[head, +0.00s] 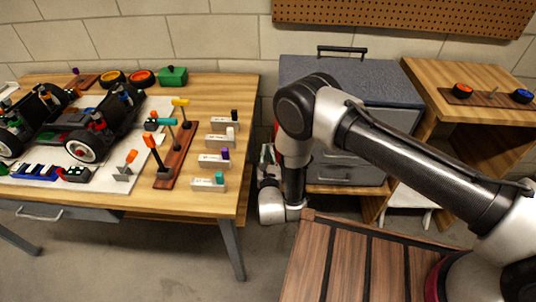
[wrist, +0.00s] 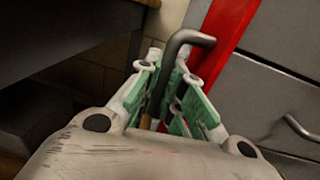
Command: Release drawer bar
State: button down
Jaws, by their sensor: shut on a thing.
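The drawer bar (wrist: 192,37) is a dark round rod with a bent end in the wrist view. It stands in front of a red strip (wrist: 230,28) on the grey drawer cabinet (wrist: 262,90). My gripper (wrist: 168,65), with green-sided fingers, is shut around the bar's straight part below the bend. The fingers hide part of the bar. In the head view the cabinet (head: 350,172) stands behind my arm, which hides its left front, the bar and most of my gripper.
A drawer handle (wrist: 300,128) sits right of the bar. A wooden workbench (head: 240,100) with a car chassis (head: 75,115) and several tools is at left. A wooden shelf unit (head: 440,80) with wheels on top is at right. Floor shows between bench and cabinet.

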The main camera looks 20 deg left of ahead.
jog(key=m+h, duration=0.1)
jog(key=h, duration=0.1)
jog(key=m+h, duration=0.1)
jog(key=h, duration=0.1)
jog(key=shift+w+a+m+t, duration=0.15)
jog(key=shift+a+m+t, duration=0.15)
jog(key=shift+a+t, duration=0.1)
jog(key=c, duration=1.8)
grip_release()
